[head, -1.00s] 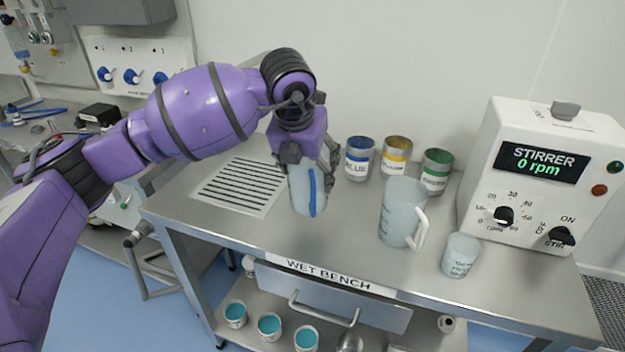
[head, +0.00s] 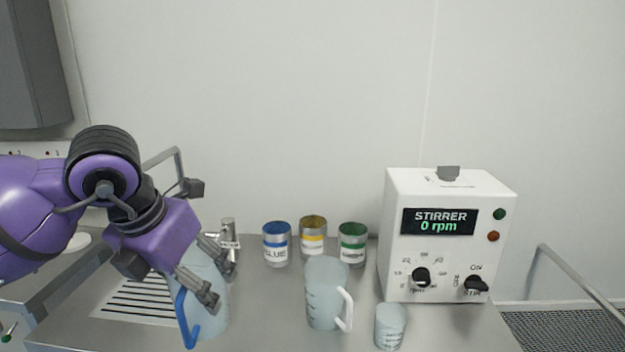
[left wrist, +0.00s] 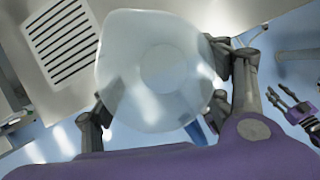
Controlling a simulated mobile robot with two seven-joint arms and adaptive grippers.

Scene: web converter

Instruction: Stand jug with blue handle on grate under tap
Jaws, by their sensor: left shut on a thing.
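My left gripper (head: 215,268) is shut on the pale translucent jug with blue handle (head: 212,318). Its blue handle faces front left. The jug is roughly upright and overlaps the right end of the slotted grate (head: 125,308); I cannot tell its height above the bench. In the left wrist view the empty-looking jug (left wrist: 155,75) is between the fingers, with the grate (left wrist: 62,45) beside it at upper left. A grey bent pipe with a block end, apparently the tap (head: 180,165), rises behind my left arm. My right gripper (left wrist: 280,95) shows only in the left wrist view, apparently open and empty.
A white-handled jug (head: 325,295) and a small beaker (head: 390,327) stand right on the bench. Blue (head: 277,245), yellow (head: 313,236) and green (head: 352,244) labelled cans stand behind. A stirrer box (head: 445,240) stands at right. A metal fitting (head: 229,242) is behind the held jug.

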